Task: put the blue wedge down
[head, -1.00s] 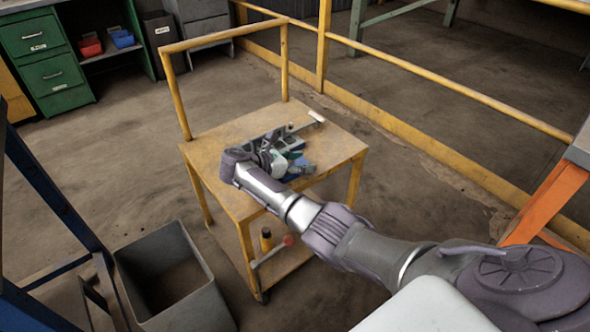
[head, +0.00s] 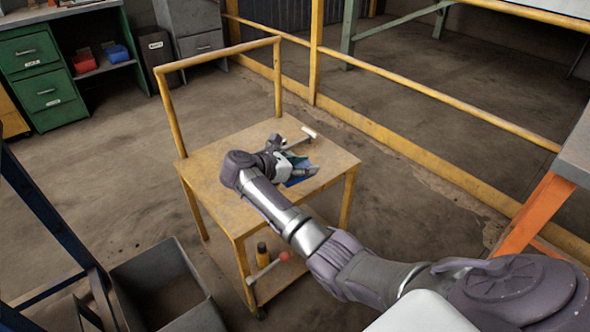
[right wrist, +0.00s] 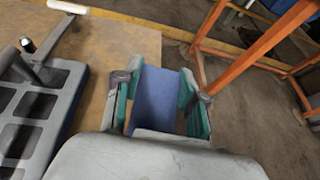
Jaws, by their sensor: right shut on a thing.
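The blue wedge (right wrist: 158,98) shows in the right wrist view as a blue face between the two teal-padded fingers of my right gripper (right wrist: 160,90). The gripper is shut on it. In the head view, the right gripper (head: 300,170) is over the right part of the yellow table (head: 225,200), and a bit of blue shows below the fingers. The wrist and gripper hide most of the wedge there. I cannot tell whether the wedge touches the tabletop. My left gripper is not in view.
A grey piece with several square openings (right wrist: 30,115) lies left of the gripper in the right wrist view. A white-handled tool (head: 308,132) lies behind the gripper. The table's left part is clear. A yellow rail frame rises at its back left. A grey bin (head: 165,290) stands on the floor.

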